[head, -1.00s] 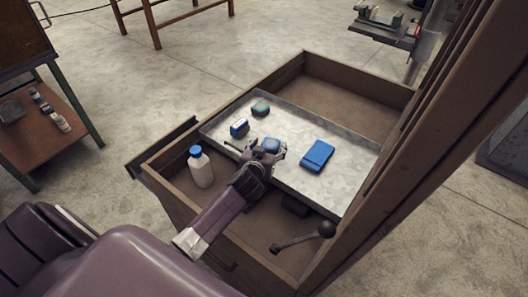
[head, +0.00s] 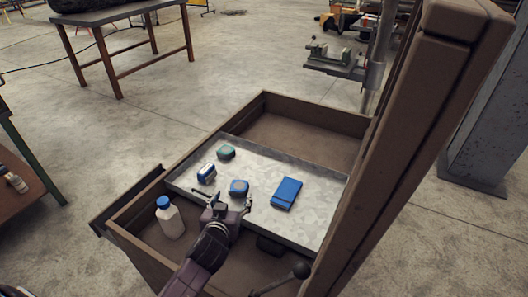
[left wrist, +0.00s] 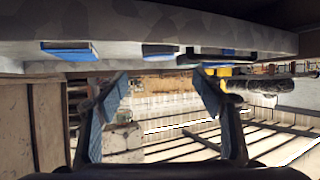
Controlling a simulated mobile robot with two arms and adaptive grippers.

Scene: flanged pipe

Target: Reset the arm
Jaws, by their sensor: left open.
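The tray's edge (left wrist: 270,38) crosses the top of that view. My right gripper is not in view.
On the tray are a flat blue box (head: 286,193), a blue-and-white item (head: 206,173) and a green-topped item (head: 226,152).

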